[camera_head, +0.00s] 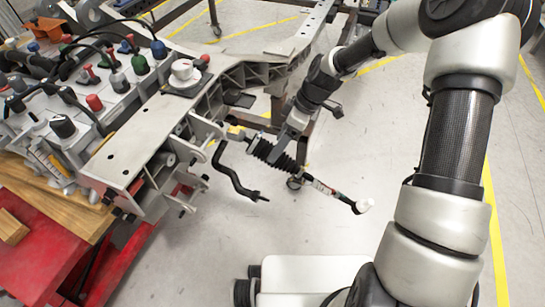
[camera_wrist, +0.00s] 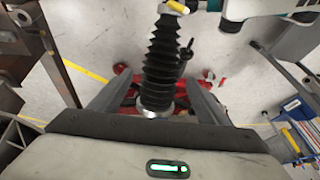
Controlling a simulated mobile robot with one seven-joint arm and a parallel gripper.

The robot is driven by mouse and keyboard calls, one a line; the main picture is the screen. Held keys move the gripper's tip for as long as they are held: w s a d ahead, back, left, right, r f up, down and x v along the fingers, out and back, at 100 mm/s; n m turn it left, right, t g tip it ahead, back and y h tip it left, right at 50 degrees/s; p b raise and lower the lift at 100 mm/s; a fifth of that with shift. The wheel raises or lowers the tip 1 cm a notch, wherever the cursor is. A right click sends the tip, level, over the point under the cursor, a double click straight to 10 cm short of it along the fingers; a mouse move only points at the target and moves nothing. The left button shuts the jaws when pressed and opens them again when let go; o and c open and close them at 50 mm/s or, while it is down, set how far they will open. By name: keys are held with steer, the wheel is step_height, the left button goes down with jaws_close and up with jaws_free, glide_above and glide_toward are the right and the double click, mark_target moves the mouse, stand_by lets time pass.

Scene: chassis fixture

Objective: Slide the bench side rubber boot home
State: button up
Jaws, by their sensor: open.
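A black ribbed rubber boot (camera_head: 271,153) sits on the rod that sticks out of the near side of the chassis. In the wrist view the boot (camera_wrist: 161,55) runs from the top middle down to a silvery ring at its lower end. My gripper (camera_head: 284,147) reaches down to the boot from above right. In the wrist view my gripper (camera_wrist: 157,82) is open, with one finger on each side of the boot. I cannot tell whether either finger touches it.
A black bent bar (camera_head: 236,180) hangs close to the boot's left. The pale metal chassis frame (camera_head: 135,145) lies left, with a white cup (camera_head: 183,72) on it and several coloured knobs behind. A red bench (camera_head: 35,250) stands lower left.

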mark_target(251, 140)
steer(key=b+x, duration=0.1)
steer(key=x, duration=0.4)
steer(key=c, duration=1.5)
steer(key=a+r, duration=0.1)
steer(key=a, duration=0.1)
steer(key=w+a+r, duration=0.1)
steer(key=a, duration=0.1)
steer(key=w+a+r+p, duration=0.1)
steer(key=a, duration=0.1)
steer(key=shift+w+a, duration=0.2)
steer(key=o, duration=1.5)
steer(key=s+p+v, duration=0.1)
steer(key=p+v, duration=0.3)
steer(key=v, duration=1.3)
steer(key=shift+w+r, duration=0.3)
steer(key=shift+w, duration=0.2)
